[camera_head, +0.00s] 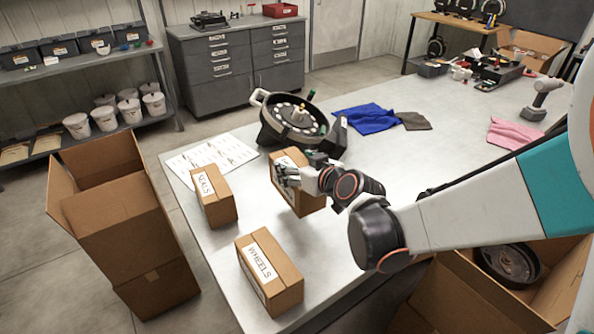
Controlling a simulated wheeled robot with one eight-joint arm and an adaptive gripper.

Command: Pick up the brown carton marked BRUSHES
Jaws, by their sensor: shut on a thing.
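A brown carton (311,204) stands on the grey table near its middle, with a white label on its left face. My gripper covers much of that label, so I cannot read the word on it. My gripper (287,175) reaches in from the right across the carton and is shut on it. Whether the carton's base touches the table is hard to tell. Two other brown cartons are nearby: one marked SEALS (221,208) to the left and one marked WHEELS (280,287) nearer the front edge.
A round seed meter (297,117) stands just behind the held carton. A printed sheet (212,154) lies at the left. Blue cloth (365,119) and pink cloth (514,134) lie farther right. Open boxes stand off the table at left (122,225) and lower right (470,300).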

